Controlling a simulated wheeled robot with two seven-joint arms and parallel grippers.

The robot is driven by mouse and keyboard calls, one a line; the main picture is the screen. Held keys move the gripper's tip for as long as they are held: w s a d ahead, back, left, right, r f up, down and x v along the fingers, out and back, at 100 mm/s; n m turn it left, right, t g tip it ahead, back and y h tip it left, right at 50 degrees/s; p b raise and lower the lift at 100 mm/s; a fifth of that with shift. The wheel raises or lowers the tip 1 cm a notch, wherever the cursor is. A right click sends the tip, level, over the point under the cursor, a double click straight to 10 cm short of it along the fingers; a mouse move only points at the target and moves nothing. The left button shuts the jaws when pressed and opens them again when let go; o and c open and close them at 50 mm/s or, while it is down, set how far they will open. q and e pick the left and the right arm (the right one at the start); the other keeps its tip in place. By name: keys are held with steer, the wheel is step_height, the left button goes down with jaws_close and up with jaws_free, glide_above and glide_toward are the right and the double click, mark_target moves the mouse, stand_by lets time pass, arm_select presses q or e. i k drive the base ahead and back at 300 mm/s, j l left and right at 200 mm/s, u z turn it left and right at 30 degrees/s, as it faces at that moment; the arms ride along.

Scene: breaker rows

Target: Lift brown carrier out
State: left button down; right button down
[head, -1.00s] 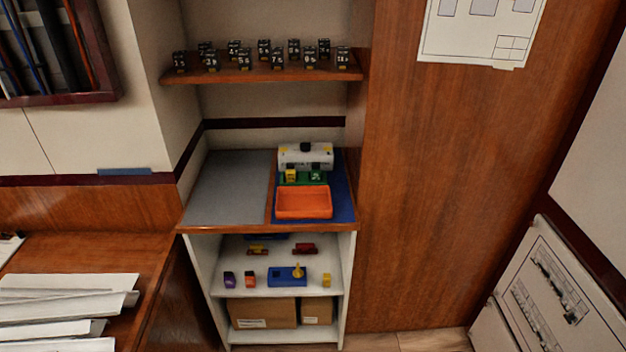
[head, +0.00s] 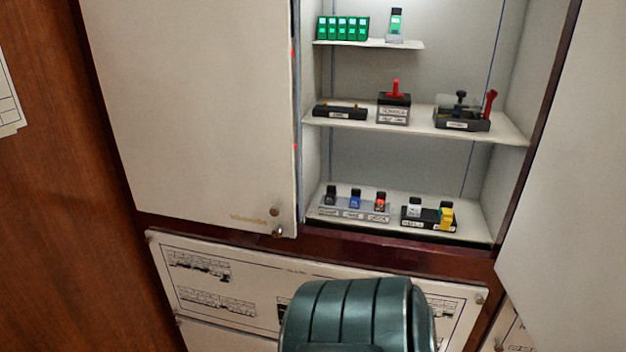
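Nothing in the head view is clearly a brown carrier. On the lowest shelf of the open wall cabinet, a labelled rack (head: 341,213) holds a dark piece (head: 330,196), a blue piece (head: 355,199) and a red-and-black piece (head: 381,202). The dark piece is too small to tell whether it is brown. To their right, a black base (head: 429,214) holds a white-and-black piece (head: 414,208) and a yellow piece (head: 446,216). Neither of my grippers is in view.
The middle shelf (head: 425,124) bears a low black block (head: 339,112), a red-handled switch (head: 394,105) and a lever switch (head: 463,116). Green blocks (head: 342,28) stand on the top shelf.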

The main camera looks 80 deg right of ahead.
mark_target(380, 206)
steer(key=z, duration=2.85)
steer(key=i+j, duration=0.1)
steer(key=j, duration=0.15)
